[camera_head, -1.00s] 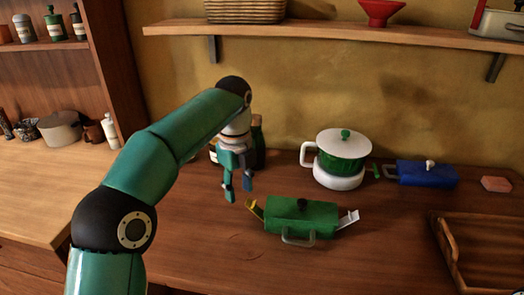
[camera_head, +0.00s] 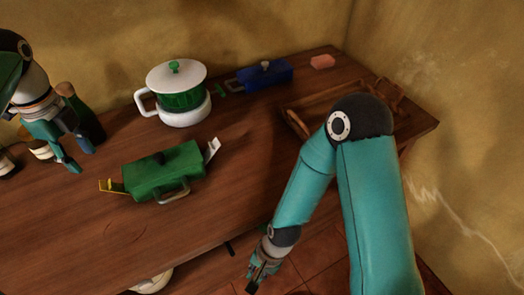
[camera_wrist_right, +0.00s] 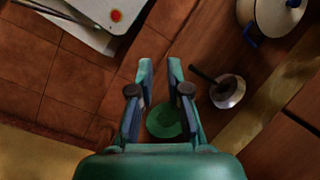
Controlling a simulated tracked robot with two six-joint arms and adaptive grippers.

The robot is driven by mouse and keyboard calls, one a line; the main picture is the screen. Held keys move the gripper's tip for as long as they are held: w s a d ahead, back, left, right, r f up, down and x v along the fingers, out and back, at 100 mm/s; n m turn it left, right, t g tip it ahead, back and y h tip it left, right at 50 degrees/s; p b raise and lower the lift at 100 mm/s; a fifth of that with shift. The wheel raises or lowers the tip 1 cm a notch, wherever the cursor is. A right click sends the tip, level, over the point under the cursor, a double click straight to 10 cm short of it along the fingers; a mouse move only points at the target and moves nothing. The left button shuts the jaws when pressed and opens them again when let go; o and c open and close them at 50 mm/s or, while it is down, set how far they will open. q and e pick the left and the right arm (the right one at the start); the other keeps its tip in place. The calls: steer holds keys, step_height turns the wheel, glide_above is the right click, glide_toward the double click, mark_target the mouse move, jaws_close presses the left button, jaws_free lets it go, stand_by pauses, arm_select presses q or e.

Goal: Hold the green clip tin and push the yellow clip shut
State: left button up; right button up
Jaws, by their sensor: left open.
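The green clip tin (camera_head: 165,172) lies on the wooden counter in the head view, with a dark knob on top and a pale handle at its front. The yellow clip (camera_head: 112,186) sticks out from its left end. A white clip (camera_head: 211,149) stands out, raised, at its right end. My left gripper (camera_head: 80,157) is open and empty, above and left of the tin, apart from it. My right gripper (camera_head: 260,279) hangs low in front of the counter's edge. In the right wrist view my right gripper (camera_wrist_right: 160,68) has its fingers apart with nothing between their tips.
Behind the tin stands a white and green pot (camera_head: 178,92). Farther right are a blue tin (camera_head: 265,74), a pink block (camera_head: 322,61) and a wooden tray (camera_head: 297,122). The wrist view shows a green round thing (camera_wrist_right: 163,121) and a white pot (camera_wrist_right: 275,18) below.

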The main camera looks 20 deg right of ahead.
steer(key=s+a+r+m+g+y, duration=0.1)
steer(key=s+a+r+m, duration=0.1)
steer(key=a+r+m, duration=0.55)
steer(key=s+a+r+m+g+y, duration=0.15)
steer(key=a+r+m, duration=0.35)
steer(key=r+m, duration=0.5)
steer(key=w+d+r+n+t, duration=0.2)
steer(key=w+n, duration=0.1)
steer(key=w, duration=0.2)
steer(key=w+d+r+n+t, duration=0.2)
steer(key=w+d+n+t, duration=0.1)
steer(key=w+n, duration=0.1)
steer(key=w+d+r+n+t+h, duration=0.1)
steer(key=w+d+r+n+t, duration=0.1)
steer(key=w, duration=0.3)
steer(key=shift+w+d+n, duration=0.3)
steer(key=shift+d+n, duration=0.45)
steer(key=shift+n, duration=0.1)
steer(key=w+d+r+n+t, duration=0.8)
steer(key=w+d+r+n, duration=0.2)
steer(key=d+r+n, duration=0.3)
steer(key=s+a+f+g+y, duration=0.1)
steer(key=s+f+g+y, duration=0.15)
steer(key=s+f, duration=0.4)
steer(key=shift+n+h, duration=0.3)
steer(key=x, duration=1.6)
steer(key=shift+s+a, duration=0.2)
steer(key=shift+a, duration=0.05)
